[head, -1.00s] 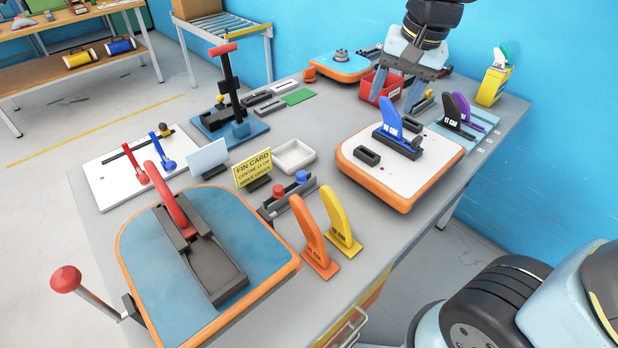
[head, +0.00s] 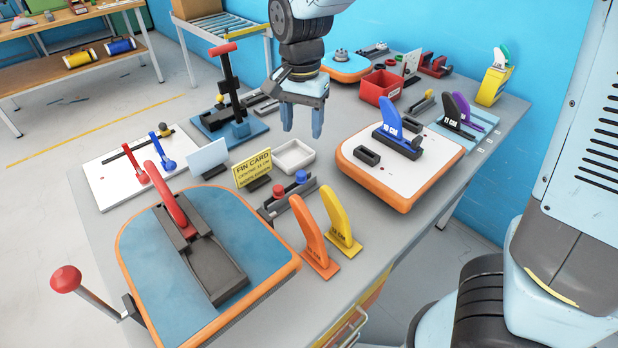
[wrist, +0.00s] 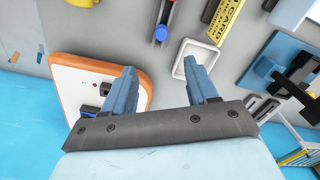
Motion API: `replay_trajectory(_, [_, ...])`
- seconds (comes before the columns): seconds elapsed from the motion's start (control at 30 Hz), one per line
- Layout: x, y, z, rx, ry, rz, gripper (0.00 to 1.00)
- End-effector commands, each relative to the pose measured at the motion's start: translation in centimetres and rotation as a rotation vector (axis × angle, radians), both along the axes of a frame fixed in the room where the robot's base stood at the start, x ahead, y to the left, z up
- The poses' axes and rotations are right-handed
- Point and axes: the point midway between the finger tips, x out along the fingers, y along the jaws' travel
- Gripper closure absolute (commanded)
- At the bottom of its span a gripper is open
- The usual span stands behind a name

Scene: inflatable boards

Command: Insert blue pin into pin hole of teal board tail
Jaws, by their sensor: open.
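The blue pin (head: 302,177) stands upright in a dark rack (head: 288,203), with a red pin (head: 279,191) beside it. The blue pin's round head (wrist: 161,33) also shows in the wrist view, beyond my fingertips. The teal board tail (head: 137,255) lies at the front left, with an orange rim and a long dark box holding a red fin. I cannot make out its pin hole. My gripper (head: 301,124) is open and empty, pointing down above the table behind the rack. It also shows open in the wrist view (wrist: 160,68).
A white tray (head: 311,157) lies below my gripper. A yellow fin card (head: 253,169) stands left of the rack; orange (head: 313,238) and yellow (head: 340,218) fins stand right of it. A white-topped board (head: 368,178) with a blue fin lies to the right.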

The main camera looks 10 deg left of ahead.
Motion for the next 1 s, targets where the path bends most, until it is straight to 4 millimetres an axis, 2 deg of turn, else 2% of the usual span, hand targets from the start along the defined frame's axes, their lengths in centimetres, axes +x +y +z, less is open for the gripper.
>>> replay_trajectory(0.4, [-0.1, 0.0, -6.5, -0.006, 0.002, -0.001, 0.42])
replay_trajectory(0.53, [-0.1, 0.0, -7.9, -0.004, 0.002, -0.002, 0.42])
replay_trajectory(0.77, [-0.1, 0.1, -8.9, -0.003, 0.001, -0.002, 0.42])
replay_trajectory(1.0, [-0.4, 0.4, -11.8, -0.005, 0.001, -0.002, 0.42])
